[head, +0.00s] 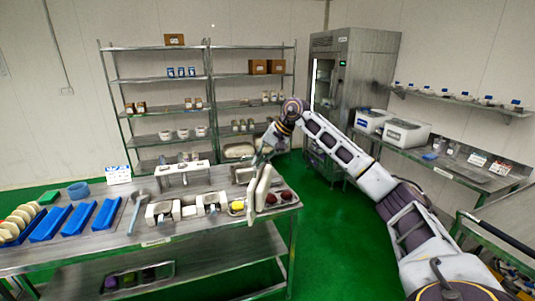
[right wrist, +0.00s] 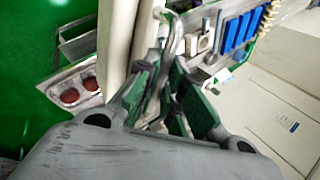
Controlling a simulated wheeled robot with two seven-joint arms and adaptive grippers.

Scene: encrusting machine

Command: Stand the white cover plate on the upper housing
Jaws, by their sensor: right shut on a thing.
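The white cover plate (head: 263,188) hangs upright from my right gripper (head: 266,150), above the right end of the steel table. In the right wrist view, my right gripper (right wrist: 172,92) has its green-padded fingers closed around a bent metal handle (right wrist: 176,32). The pale plate (right wrist: 112,40) is beside the fingers there. White machine parts (head: 163,212) stand on the table left of the plate, and a white bar-shaped part on legs (head: 183,169) stands behind them. I cannot tell for certain which of these is the upper housing. My left gripper is out of view.
A tray with dark red and yellow pieces (head: 287,197) lies at the table's right end, close to the plate. Shelves (head: 159,110) stand behind. Green floor (head: 335,235) is clear to the right.

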